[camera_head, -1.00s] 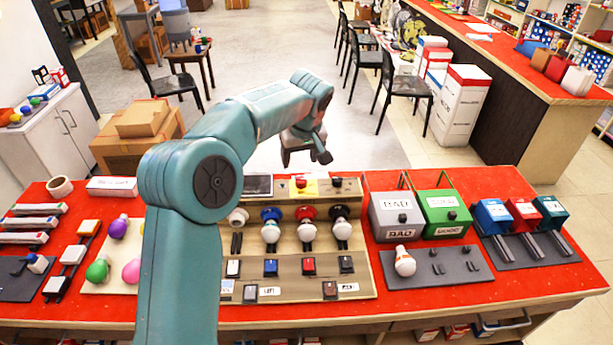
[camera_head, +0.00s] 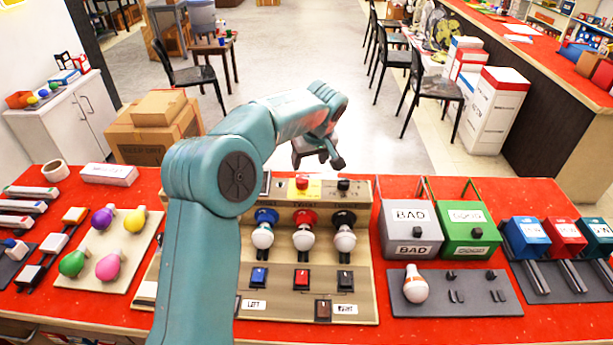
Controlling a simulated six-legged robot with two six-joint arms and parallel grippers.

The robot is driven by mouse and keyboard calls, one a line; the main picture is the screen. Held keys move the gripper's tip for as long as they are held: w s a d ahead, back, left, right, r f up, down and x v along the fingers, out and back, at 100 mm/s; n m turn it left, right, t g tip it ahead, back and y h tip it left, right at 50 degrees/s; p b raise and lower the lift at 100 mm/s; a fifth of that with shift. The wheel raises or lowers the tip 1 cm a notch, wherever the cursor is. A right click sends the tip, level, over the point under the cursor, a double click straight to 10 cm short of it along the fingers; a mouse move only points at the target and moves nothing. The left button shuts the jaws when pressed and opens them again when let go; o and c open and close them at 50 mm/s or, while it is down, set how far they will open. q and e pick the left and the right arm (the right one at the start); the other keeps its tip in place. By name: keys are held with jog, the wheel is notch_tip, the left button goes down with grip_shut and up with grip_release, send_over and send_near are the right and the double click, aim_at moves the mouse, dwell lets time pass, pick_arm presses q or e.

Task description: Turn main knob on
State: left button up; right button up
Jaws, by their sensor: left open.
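A beige control panel (camera_head: 280,277) stands on the red table, partly hidden behind my left arm. On its top edge are a red button on a yellow plate (camera_head: 302,184) and a small black knob (camera_head: 344,185). Which one is the main knob I cannot read. Below them are bulbs in blue, red and black sockets, with a row of switches under the bulbs. My left gripper (camera_head: 318,158) is open and empty. In the picture it shows just above the red button and black knob, apart from both. My right gripper is not in view.
To the right stand a grey BAD box (camera_head: 410,228) and a green box (camera_head: 462,222), with a bulb (camera_head: 415,284) on the dark board in front. Coloured bulbs lie on a beige board (camera_head: 95,250) at left. Cardboard boxes (camera_head: 150,130) stand behind the table.

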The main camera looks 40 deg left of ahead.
aim_at(302, 179)
pick_arm(q)
jog(key=a+f, duration=0.2)
jog(key=f, duration=0.1)
jog(key=shift+s+f+p, duration=0.15)
jog(key=shift+f+p, duration=0.15)
jog(key=shift+p, duration=0.05)
jog(key=x, duration=0.2)
jog(key=w+p+x, duration=0.1)
jog(key=x, duration=0.2)
jog(key=shift+s+d, duration=0.1)
jog(key=shift+d, duration=0.15)
jog(key=shift+s+a+f, duration=0.2)
jog(key=shift+a+f, duration=0.2)
jog(key=shift+f, duration=0.1)
jog(key=shift+w+d+f, duration=0.15)
jog(key=shift+w, duration=0.15)
jog(key=shift+s, duration=0.15)
jog(key=c, duration=1)
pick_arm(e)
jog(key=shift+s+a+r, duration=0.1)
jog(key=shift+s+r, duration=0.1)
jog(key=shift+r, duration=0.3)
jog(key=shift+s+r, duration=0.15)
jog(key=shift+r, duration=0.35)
